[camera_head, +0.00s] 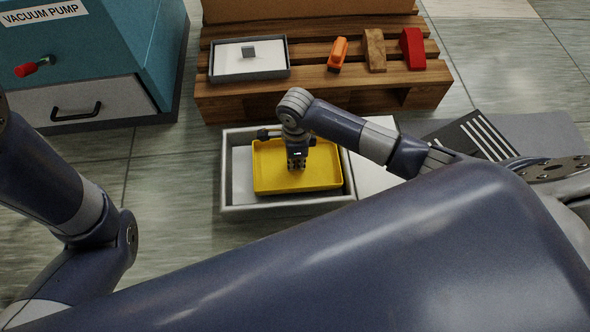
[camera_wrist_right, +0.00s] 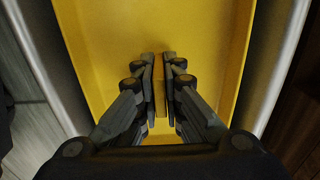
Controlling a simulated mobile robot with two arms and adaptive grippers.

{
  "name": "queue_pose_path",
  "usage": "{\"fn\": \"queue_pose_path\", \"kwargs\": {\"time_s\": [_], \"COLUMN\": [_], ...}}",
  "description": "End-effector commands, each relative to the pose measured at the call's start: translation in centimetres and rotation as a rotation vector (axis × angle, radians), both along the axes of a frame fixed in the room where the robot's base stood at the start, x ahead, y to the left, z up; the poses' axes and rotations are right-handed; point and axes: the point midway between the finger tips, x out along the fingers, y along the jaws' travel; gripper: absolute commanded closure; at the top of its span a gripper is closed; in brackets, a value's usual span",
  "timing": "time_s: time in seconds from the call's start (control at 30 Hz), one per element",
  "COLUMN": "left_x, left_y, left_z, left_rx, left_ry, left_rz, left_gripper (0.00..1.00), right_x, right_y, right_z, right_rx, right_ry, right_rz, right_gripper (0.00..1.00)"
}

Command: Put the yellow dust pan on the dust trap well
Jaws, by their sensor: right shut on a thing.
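The yellow dust pan (camera_head: 322,180) is a shallow rectangular tray inside the grey rim of the dust trap well (camera_head: 237,211). It lies toward the well's right side, with a pale strip of the well showing at its left. I cannot tell whether it rests on the well's floor or hangs slightly above. My right gripper (camera_head: 297,164) points down into the pan's middle. In the right wrist view, its fingers (camera_wrist_right: 159,60) are closed on a narrow yellow upright part of the pan (camera_wrist_right: 215,35). My left arm shows at the left, but its gripper is out of view.
A wooden pallet (camera_head: 330,86) behind the well bears a grey tray (camera_head: 250,75), an orange item (camera_head: 338,53), a tan block (camera_head: 375,49) and a red block (camera_head: 412,48). A teal vacuum pump cabinet (camera_head: 100,50) stands at back left. Floor left of the well is clear.

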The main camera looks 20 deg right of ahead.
Motion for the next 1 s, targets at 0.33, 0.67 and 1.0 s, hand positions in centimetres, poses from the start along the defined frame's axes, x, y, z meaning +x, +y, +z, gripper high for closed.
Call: {"fn": "queue_pose_path", "kwargs": {"time_s": [0.33, 0.67, 1.0], "left_x": [0.0, 0.0, 0.0], "left_y": [0.0, 0.0, 0.0], "left_z": [-2.5, -2.9, -3.1], "left_rx": [0.000, 0.001, 0.001], "left_ry": [0.000, 0.000, 0.000], "left_rz": [0.000, 0.000, 0.000], "left_gripper": [0.56, 0.56, 0.56], "right_x": [0.0, 0.1, 0.0], "right_y": [0.1, 0.0, 0.0], "right_z": [-3.2, -3.9, -4.2], "right_rx": [0.002, 0.002, 0.001], "right_ry": [0.000, -0.002, -0.001], "right_rz": [0.001, 0.002, 0.002], "right_gripper": [1.00, 1.00, 0.72]}}
